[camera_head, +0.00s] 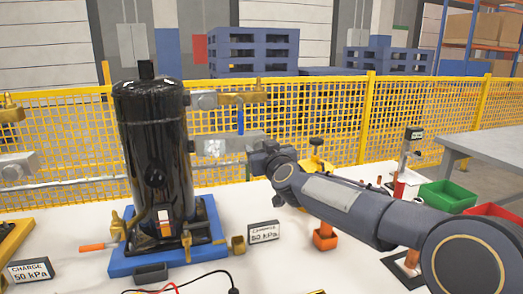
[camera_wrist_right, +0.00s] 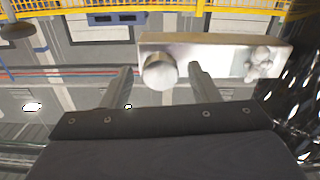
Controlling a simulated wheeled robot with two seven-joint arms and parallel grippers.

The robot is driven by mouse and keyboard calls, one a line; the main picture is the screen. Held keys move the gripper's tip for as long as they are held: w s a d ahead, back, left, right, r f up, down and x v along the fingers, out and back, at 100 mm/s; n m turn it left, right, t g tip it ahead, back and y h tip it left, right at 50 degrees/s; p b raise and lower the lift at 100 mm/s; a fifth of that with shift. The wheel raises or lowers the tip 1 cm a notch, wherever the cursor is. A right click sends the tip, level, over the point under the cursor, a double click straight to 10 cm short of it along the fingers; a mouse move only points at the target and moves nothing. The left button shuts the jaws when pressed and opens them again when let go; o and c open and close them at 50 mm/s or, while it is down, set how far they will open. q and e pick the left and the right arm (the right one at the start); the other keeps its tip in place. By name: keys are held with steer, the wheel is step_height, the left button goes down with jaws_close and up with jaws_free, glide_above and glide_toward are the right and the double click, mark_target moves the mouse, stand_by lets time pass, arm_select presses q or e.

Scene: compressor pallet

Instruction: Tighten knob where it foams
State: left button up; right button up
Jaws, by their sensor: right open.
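The tall black compressor (camera_head: 155,150) stands upright on a blue pallet base (camera_head: 205,222). A pale metal block (camera_head: 212,147) sticks out from its right side, below a brass valve (camera_head: 240,98) with a blue handle. In the right wrist view the block has a round metal knob (camera_wrist_right: 160,71) and a pale, bubbly clump like foam (camera_wrist_right: 262,63) near its right end. My right gripper (camera_wrist_right: 159,82) is open, with its fingers on either side of the knob and a gap to each. In the head view my right wrist hides the knob. My left gripper is out of view.
Charge signs (camera_head: 263,232) reading 50 kPa stand on the white table. Brass fittings (camera_head: 188,243) and an orange-handled valve (camera_head: 95,247) sit low on the base. Green bin (camera_head: 447,195) and red bin (camera_head: 490,211) are at right. A yellow fence (camera_head: 330,115) runs behind.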

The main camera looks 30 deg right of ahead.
steer(key=shift+w, duration=0.3)
steer(key=c, duration=1)
steer(key=shift+o, duration=0.2)
